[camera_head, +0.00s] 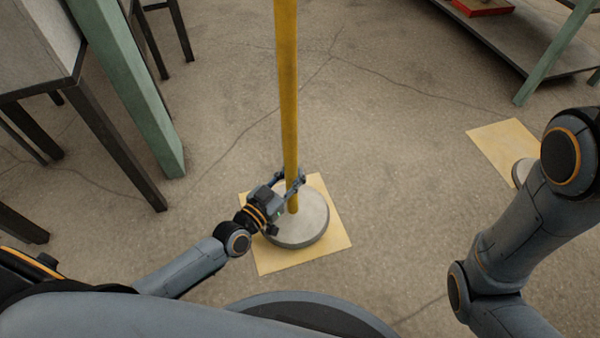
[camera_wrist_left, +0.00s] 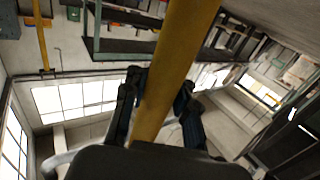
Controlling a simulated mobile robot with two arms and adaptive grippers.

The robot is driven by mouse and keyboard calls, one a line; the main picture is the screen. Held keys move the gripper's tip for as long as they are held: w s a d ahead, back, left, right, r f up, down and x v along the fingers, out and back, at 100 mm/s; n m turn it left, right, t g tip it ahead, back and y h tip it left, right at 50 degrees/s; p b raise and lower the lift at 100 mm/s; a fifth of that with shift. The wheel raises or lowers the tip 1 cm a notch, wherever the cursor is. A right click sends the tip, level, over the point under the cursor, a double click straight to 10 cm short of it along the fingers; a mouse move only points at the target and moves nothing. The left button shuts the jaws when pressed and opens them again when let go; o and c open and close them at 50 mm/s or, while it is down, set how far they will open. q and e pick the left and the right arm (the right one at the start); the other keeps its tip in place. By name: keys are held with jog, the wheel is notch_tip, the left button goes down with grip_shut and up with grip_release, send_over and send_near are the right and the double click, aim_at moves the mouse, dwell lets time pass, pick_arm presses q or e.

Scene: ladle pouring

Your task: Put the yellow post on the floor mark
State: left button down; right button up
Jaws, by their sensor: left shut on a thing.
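The yellow post (camera_head: 287,80) is a tall pole rising from a round grey base (camera_head: 312,226). It looks upright. The base is over the pale yellow square floor mark (camera_head: 272,261), whose corners show around it; I cannot tell for sure whether it touches the floor. My left gripper (camera_head: 291,186) is shut on the pole a little above the base. The left wrist view shows the post (camera_wrist_left: 181,45) between the fingers of that gripper (camera_wrist_left: 160,100). My right arm is at the right of the head view, but its gripper is out of view.
Another pale yellow square (camera_head: 495,143) lies at the right, with a grey disc (camera_head: 519,172) partly hidden by my right arm. A green post (camera_head: 135,95) and dark-legged table (camera_head: 105,140) stand at the left. A dark low shelf (camera_head: 520,45) is at the top right. The middle floor is clear.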

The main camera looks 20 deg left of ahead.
aim_at(287, 187)
pick_arm(q)
jog(key=shift+w+a+r+b, duration=0.1)
jog(key=shift+a+r+b, duration=0.05)
jog(key=shift+a+b, duration=0.15)
notch_tip(287, 187, down, 3)
jog(key=shift+f+b, duration=0.1)
jog(key=shift+b, duration=1.05)
jog(key=c, duration=1.5)
grip_release()
jog(key=shift+d+f, duration=0.1)
jog(key=shift+f, duration=0.15)
jog(key=o, duration=0.5)
jog(key=shift+c, duration=0.2)
jog(key=shift+s, duration=0.2)
